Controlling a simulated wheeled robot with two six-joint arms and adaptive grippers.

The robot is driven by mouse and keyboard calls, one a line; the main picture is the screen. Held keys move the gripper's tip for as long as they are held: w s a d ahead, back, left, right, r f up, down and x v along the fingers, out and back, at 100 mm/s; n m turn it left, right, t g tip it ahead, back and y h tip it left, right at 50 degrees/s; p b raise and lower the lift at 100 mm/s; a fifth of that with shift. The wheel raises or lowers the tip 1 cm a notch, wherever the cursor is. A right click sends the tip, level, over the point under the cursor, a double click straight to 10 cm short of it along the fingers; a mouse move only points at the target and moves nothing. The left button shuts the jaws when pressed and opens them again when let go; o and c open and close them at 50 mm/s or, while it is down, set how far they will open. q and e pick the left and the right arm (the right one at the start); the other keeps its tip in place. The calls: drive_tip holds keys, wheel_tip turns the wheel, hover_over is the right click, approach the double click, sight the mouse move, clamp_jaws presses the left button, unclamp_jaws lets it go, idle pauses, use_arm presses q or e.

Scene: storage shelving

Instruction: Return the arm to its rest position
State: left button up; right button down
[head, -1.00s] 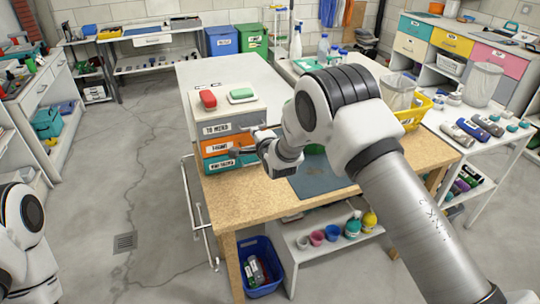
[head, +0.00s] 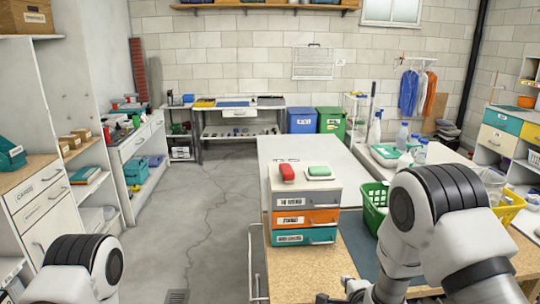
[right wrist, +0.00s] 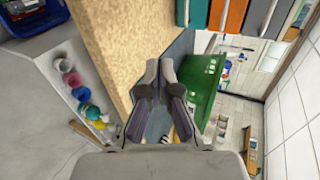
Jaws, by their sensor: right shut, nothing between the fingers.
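My right arm comes in at the lower right of the head view, bent at the elbow. Its gripper (head: 345,294) is low at the bottom edge, in front of the drawer unit (head: 304,208) and apart from it. In the right wrist view the fingers (right wrist: 161,70) are shut and empty, beside the wooden table edge (right wrist: 118,50). My left arm shows only as a rounded joint at the lower left; its gripper is out of view. The unit's grey, orange and teal drawers look closed.
A red item (head: 287,174) and a green item (head: 319,171) lie on the drawer unit. A green basket (head: 374,206) stands right of it; it also shows in the right wrist view (right wrist: 203,88). The floor left of the table is clear.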

drive_tip(key=s+d+f+n+g, duration=0.1)
drive_tip(key=s+f+n+g, duration=0.15)
drive_tip(key=s+f, duration=0.6)
drive_tip(key=s+d+f+n+g, duration=0.15)
drive_tip(key=s+f+g, duration=0.25)
drive_tip(key=s+f, duration=0.5)
drive_tip(key=s+f+n+g, duration=0.1)
drive_tip(key=s+n+g, duration=0.5)
drive_tip(key=s+n, duration=0.8)
drive_tip(key=s, duration=0.7)
drive_tip(key=shift+s, duration=0.2)
